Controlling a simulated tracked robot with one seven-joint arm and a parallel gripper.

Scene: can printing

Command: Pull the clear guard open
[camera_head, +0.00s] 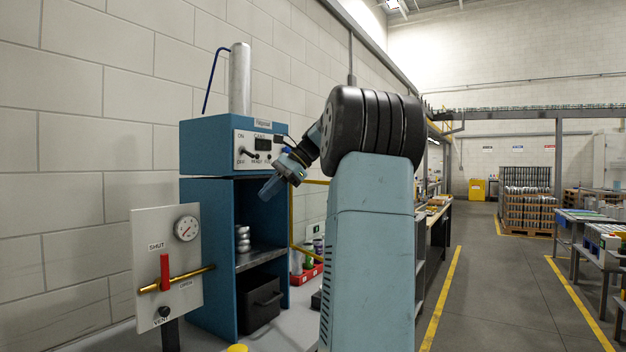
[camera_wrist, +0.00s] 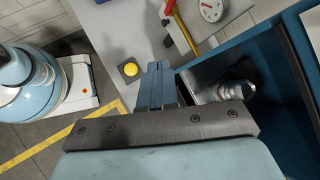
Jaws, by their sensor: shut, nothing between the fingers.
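The blue machine cabinet (camera_head: 211,240) stands against the wall with its front opening uncovered. A thin yellow frame (camera_head: 291,222) stands out at the opening's right side. It looks like the edge of the clear guard, swung outward; I cannot make out the clear pane itself, and my arm hides part of the frame. My gripper (camera_head: 268,188) is in front of the upper opening, below the control panel, shut and empty.
A gauge panel (camera_head: 150,232) with a red lever (camera_head: 165,270) stands at front left. A yellow button (camera_wrist: 130,69) sits on the bench. A red tray (camera_head: 306,274) lies right of the cabinet.

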